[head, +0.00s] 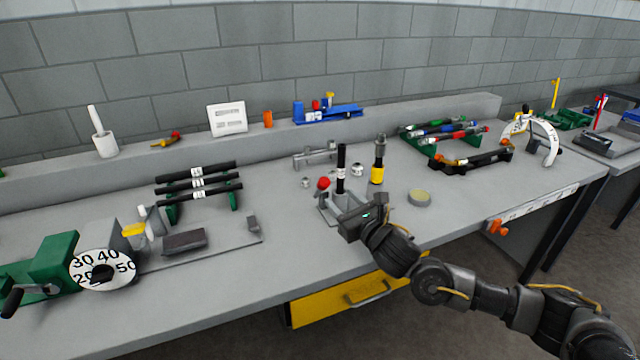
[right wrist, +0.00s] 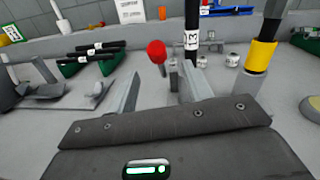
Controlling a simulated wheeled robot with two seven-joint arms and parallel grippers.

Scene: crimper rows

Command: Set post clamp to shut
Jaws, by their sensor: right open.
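The post clamp shows as a red ball knob (head: 323,183) on a short grey stem beside a black post (head: 341,165) with a white label. In the right wrist view the red knob (right wrist: 156,50) stands just beyond and between my fingertips, with the black post (right wrist: 192,25) right of it. My right gripper (head: 341,203) is open and empty, low over the bench in front of the post. Its two grey fingers also show in the right wrist view (right wrist: 158,85). The clamp's base is partly hidden behind my fingers. My left gripper is not in view.
A dark post with a yellow band (head: 377,174) stands close right of the black post. A round grey disc (head: 419,198) lies farther right. A rack of black rods (head: 198,182) and a dial (head: 103,268) are at left. The bench front is mostly clear.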

